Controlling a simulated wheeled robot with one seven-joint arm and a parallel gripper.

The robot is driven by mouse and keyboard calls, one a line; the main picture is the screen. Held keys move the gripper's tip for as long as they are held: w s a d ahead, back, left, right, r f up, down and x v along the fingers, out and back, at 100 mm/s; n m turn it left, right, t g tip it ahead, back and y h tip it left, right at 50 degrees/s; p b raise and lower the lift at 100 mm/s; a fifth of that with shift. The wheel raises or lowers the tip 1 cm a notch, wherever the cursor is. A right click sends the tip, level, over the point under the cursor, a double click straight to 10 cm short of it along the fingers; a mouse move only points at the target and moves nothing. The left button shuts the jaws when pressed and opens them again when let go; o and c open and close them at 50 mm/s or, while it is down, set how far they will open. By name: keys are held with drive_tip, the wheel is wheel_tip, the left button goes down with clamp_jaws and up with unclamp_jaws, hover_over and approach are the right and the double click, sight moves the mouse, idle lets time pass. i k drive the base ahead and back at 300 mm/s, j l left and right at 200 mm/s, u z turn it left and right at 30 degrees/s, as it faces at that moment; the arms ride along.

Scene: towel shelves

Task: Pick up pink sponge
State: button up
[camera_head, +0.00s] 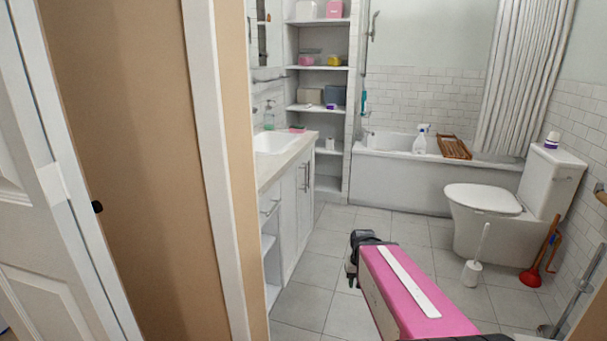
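A small pink item with a bit of green, which looks like the pink sponge (297,129), lies on the far right part of the sink counter (285,162), just right of the white basin. It is small in the picture and its details are hard to make out. My arm with its pink cover reaches forward at the lower right. My gripper (352,278) is dark and hangs over the floor tiles, well short of the counter and to the right of the cabinet. Its fingers are too small to tell whether they are open or shut.
A doorway frame (220,170) and open white door (50,180) stand at left. Shelves (318,67) hold boxes and pink and yellow things. The bathtub (400,181) is at the back, the toilet (482,200) at right, with a brush (472,270) and plunger (531,276). Middle floor is clear.

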sight(293, 129)
drive_tip(key=i+l, duration=0.25)
drive_tip(key=i, duration=0.25)
drive_tip(key=i+l, duration=0.25)
drive_tip(key=i, duration=0.25)
drive_tip(key=i+l, duration=0.25)
drive_tip(key=i, duration=0.3)
